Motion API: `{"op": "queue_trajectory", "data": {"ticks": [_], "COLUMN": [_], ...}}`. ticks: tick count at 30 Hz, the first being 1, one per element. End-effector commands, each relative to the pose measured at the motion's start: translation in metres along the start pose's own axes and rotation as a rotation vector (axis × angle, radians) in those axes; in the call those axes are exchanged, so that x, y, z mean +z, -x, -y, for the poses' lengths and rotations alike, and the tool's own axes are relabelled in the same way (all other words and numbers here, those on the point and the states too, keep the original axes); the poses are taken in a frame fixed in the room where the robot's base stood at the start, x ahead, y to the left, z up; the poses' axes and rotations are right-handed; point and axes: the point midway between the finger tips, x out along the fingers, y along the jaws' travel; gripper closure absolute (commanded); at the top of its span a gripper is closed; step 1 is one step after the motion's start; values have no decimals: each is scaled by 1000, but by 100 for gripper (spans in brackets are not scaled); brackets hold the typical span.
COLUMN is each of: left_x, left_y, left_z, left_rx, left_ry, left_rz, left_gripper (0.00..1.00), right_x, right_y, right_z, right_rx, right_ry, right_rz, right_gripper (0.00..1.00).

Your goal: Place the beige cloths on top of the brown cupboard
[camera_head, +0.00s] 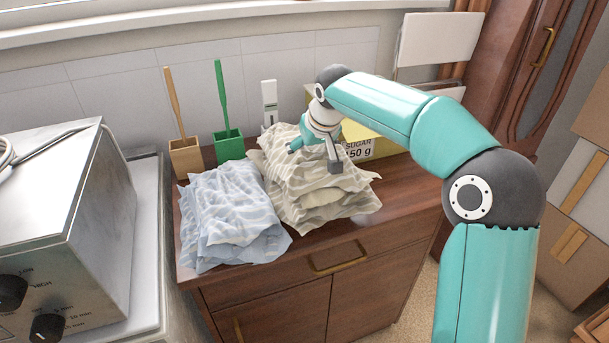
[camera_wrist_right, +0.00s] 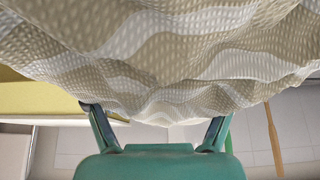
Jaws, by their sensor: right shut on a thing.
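The beige cloths (camera_head: 318,205), a wavy-patterned rumpled pile, lie on the top of the brown cupboard (camera_head: 375,292) in the head view. My right gripper (camera_head: 315,154) reaches down to the back of the pile and is shut on beige cloth. In the right wrist view the beige cloth (camera_wrist_right: 170,60) fills the upper part, with the fingers of my right gripper (camera_wrist_right: 157,130) at its lower edge. How deep the fingers grip is hidden by the fabric. My left gripper is not in view.
Blue cloths (camera_head: 228,215) lie beside the beige pile on the left. A tan holder (camera_head: 185,157) and a green holder (camera_head: 228,145) stand behind them. A yellow sugar box (camera_head: 372,142) is behind the arm. A metal appliance (camera_head: 75,215) stands left; the cupboard's right end is bare.

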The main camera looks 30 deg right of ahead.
Motion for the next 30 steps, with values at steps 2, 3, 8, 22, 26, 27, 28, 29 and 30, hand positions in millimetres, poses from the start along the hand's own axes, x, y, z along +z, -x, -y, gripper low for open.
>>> {"op": "queue_trajectory", "data": {"ticks": [2,3,8,22,26,27,28,29,30], "left_x": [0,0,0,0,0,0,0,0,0], "left_y": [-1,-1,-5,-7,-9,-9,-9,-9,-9], "left_z": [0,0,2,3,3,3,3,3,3], "left_rx": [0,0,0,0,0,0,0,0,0], "left_ry": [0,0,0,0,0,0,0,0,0], "left_rz": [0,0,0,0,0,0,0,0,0], "left_gripper": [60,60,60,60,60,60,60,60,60], "right_x": [2,3,13,23,25,25,25,25,25], "right_y": [-4,-6,-22,-42,-45,-45,-45,-45,-45], "right_z": [0,0,0,1,1,1,1,1,1], "right_rx": [0,0,0,-1,-1,-1,-1,-1,-1], "right_ry": [-1,-1,0,1,1,1,1,1,1], "right_rz": [-4,-4,0,-3,0,0,0,0,0], "right_gripper": [87,87,87,87,14,7,2,0,0]}}
